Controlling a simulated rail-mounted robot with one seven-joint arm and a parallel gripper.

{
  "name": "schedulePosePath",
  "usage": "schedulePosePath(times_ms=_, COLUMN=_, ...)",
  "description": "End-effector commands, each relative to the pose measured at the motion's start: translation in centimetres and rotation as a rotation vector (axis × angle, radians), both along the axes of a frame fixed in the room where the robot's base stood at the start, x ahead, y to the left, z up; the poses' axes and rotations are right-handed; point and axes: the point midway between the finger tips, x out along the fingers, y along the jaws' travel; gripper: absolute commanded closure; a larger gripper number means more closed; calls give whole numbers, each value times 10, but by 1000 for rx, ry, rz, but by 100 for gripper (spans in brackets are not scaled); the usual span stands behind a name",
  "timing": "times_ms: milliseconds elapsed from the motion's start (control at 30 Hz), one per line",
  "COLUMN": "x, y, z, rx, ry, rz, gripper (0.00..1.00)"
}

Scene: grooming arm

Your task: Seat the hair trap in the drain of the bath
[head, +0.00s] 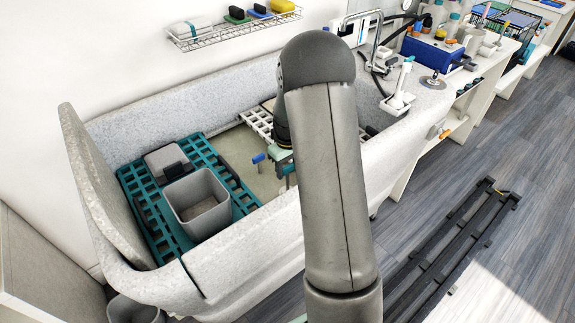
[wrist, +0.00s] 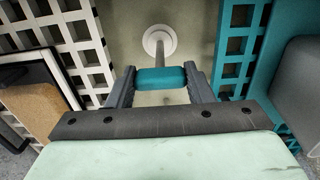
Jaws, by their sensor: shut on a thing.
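My gripper (wrist: 160,84) is shut on a teal block-shaped handle (wrist: 160,78), one dark finger on each side of it. A grey stem runs from this handle to a pale round disc (wrist: 160,40) against the bath floor. The handle and stem look like the hair trap; I cannot tell whether the disc is the trap's foot or the drain's rim, or whether they touch. In the head view my arm hides most of the gripper over the bath (head: 245,215). No open drain hole shows clearly.
A teal grid rack (wrist: 238,45) stands close on the right and a white grid rack (wrist: 75,30) on the left. In the head view a grey bin (head: 197,203) sits on the teal rack. A blue-topped item (head: 258,158) is inside the bath. Bare floor (wrist: 120,15) lies between the racks.

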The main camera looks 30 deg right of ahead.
Motion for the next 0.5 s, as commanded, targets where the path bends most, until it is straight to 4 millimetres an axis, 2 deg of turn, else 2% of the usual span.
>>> schedulePosePath(times_ms=233, x=0, y=0, z=-1, rx=0, ry=0, rz=1, gripper=89)
schedulePosePath(times_ms=500, x=0, y=0, z=-21, rx=0, ry=0, rz=2, gripper=89)
